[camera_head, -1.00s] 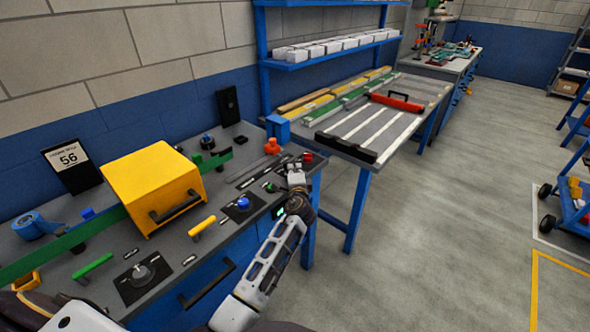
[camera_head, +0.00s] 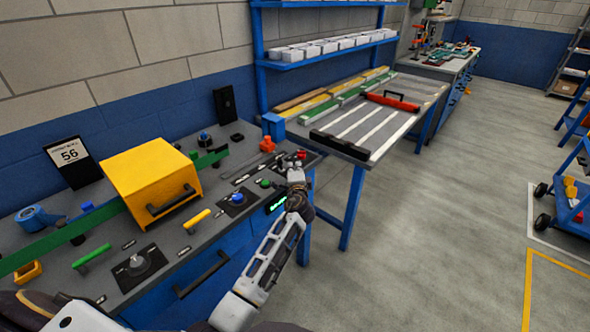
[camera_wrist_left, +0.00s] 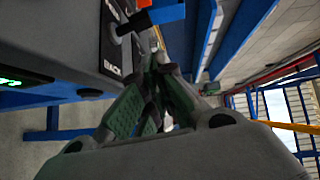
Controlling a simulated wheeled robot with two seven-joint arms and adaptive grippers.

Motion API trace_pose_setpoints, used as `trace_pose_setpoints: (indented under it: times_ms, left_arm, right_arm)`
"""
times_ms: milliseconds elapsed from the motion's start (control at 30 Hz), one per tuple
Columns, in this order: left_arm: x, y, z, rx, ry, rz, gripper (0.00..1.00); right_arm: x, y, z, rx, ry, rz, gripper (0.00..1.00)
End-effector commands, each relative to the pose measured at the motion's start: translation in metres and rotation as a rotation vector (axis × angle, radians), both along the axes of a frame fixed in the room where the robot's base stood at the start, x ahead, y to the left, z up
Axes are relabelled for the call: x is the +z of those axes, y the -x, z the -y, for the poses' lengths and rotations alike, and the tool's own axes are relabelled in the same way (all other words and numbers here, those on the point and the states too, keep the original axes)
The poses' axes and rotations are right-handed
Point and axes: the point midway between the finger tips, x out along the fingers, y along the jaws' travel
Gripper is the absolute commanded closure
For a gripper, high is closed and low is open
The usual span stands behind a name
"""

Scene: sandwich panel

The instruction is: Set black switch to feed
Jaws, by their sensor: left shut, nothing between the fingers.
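My left gripper (camera_head: 296,168) is shut and empty at the right end of the grey control panel (camera_head: 180,250), close to the red button (camera_head: 301,154). Its closed green-padded fingers (camera_wrist_left: 155,95) fill the middle of the left wrist view. Beside them in that view is a dark panel face with a round black control (camera_wrist_left: 122,28) and a white label, which seems to read "BACK". I cannot tell whether this control is the black switch, nor its setting. Contact with the fingers is also unclear. My right gripper is out of view.
A yellow box (camera_head: 150,175) with a black handle stands on the panel. A blue knob (camera_head: 237,198), a green button (camera_head: 265,183) and a grey rotary knob (camera_head: 137,262) sit along its front. A blue-legged table (camera_head: 380,140) stands beyond.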

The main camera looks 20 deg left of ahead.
Motion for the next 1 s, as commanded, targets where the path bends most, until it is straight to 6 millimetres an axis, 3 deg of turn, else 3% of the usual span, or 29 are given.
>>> trace_pose_setpoints:
  times_ms: [567, 1000]
  left_arm:
    - [0.003, 0.014, 0.006, 0.0, 0.0, -0.001, 1.0]
    - [0.009, 0.049, 0.022, -0.001, 0.002, -0.001, 1.0]
  right_arm:
    - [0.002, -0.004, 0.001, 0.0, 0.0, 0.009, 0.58]
    - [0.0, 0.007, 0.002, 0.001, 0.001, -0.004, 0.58]
